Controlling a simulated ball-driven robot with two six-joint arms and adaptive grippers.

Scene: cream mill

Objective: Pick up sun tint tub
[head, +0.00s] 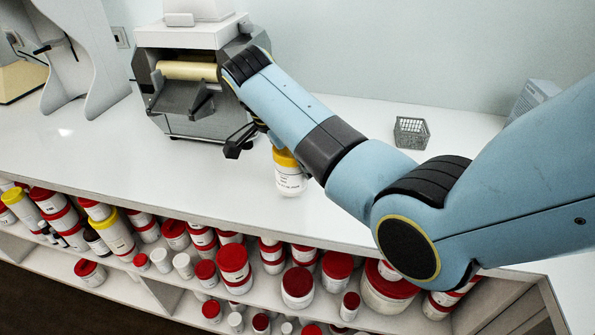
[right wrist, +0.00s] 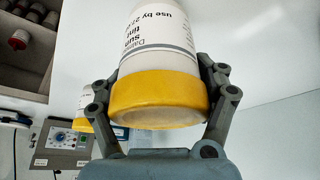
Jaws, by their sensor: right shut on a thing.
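The sun tint tub (right wrist: 160,55), white with a yellow lid and a printed label, fills the middle of the right wrist view. My right gripper (right wrist: 163,80) is shut on it, one finger on each side near the lid. My left gripper is not in view.
Another yellow-lidded tub (right wrist: 83,124) stands close beside the held one. The roller mill (head: 185,90) stands at the back left of the white counter (head: 350,115). A grey wire basket (head: 411,132) stands right. Shelves below hold several red-lidded tubs (head: 298,285).

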